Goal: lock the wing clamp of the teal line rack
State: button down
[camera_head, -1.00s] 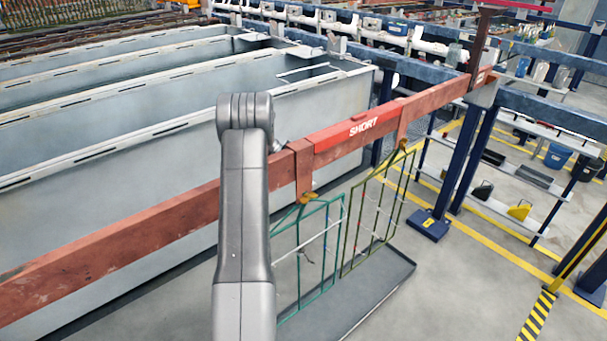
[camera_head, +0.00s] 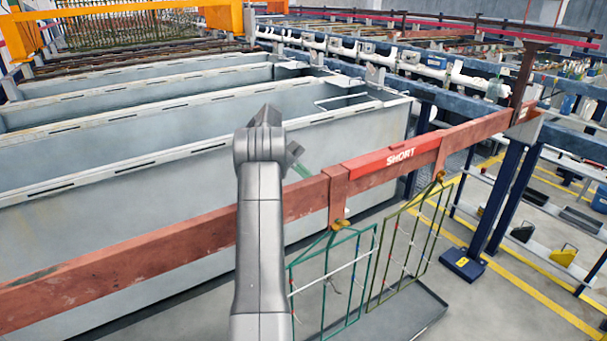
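The teal line rack (camera_head: 353,268) is a thin green wire frame. It hangs from the red-brown crossbar (camera_head: 283,203), to the right of my arm. Its brass-coloured wing clamp (camera_head: 339,225) sits at the rack's top, below a bracket on the bar. Whether the clamp is locked is too small to tell. My arm stands in front of the bar, left of the rack. A grey part of my wrist or gripper (camera_head: 295,153) shows just right of the arm's top, above the bar and apart from the clamp. The fingers cannot be made out.
An olive wire rack (camera_head: 417,240) with its own brass clamp (camera_head: 440,177) hangs to the right. A red SHORT label (camera_head: 398,157) is on the bar. A grey tray (camera_head: 425,318) lies below. Large grey tanks (camera_head: 110,215) fill the left. A blue post (camera_head: 507,190) stands at right.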

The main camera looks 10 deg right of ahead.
jog(key=shift+v, duration=1)
jog(key=shift+s, duration=0.1)
